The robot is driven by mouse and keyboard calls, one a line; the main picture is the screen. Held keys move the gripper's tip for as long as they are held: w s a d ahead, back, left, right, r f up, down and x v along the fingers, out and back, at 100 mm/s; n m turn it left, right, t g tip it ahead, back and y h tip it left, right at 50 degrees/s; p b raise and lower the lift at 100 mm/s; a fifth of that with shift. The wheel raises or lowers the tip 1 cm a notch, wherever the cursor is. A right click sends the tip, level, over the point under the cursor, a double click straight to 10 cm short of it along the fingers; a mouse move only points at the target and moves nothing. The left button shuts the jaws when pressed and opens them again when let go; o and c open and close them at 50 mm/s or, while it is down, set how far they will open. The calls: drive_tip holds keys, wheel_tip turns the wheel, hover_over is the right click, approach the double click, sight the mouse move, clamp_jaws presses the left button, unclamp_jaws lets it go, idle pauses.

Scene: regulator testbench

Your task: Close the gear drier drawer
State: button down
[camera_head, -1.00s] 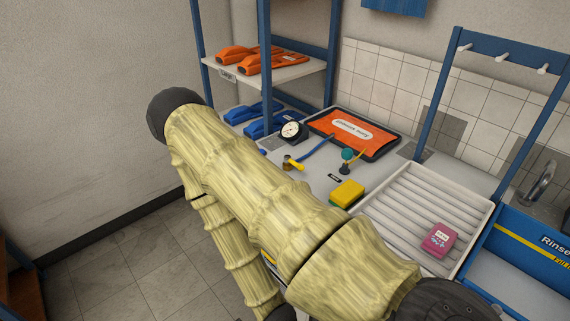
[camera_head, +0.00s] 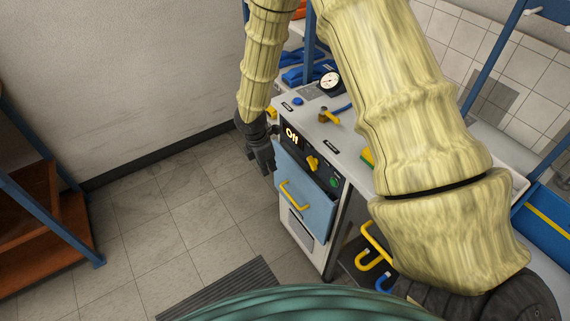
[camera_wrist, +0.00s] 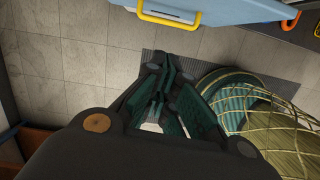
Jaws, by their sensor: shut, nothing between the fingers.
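The gear drier (camera_head: 331,158) is a white cabinet with a dark panel reading "Off". Its blue drawer front (camera_head: 313,205) has a yellow handle (camera_head: 293,196) and appears to stand out from the cabinet face; how far is hard to tell. My gripper (camera_head: 264,160) is shut and empty, beside the drawer's upper left corner in the head view. In the wrist view, my dark gripper fingers (camera_wrist: 162,88) point toward the drawer front (camera_wrist: 235,9), which crosses the top edge with its yellow handle (camera_wrist: 170,19). A gap shows between them. The drawer's inside is hidden.
A yellow knob (camera_head: 312,163) and green button (camera_head: 333,182) sit above the drawer. A gauge (camera_head: 330,81) and brass valve (camera_head: 328,116) stand on the worktop. A blue-framed shelf (camera_head: 45,210) is at left. Floor between is clear, with a dark grate (camera_head: 225,290).

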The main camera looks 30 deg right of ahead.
drive_tip(key=w+d+f+n+p, duration=0.1)
drive_tip(key=w+d+f+p, duration=0.1)
drive_tip(key=d+f, duration=0.5)
drive_tip(key=shift+w+d+h+p, duration=0.4)
drive_tip(key=shift+w+d, duration=0.1)
drive_tip(key=shift+w, duration=0.05)
idle(0.3)
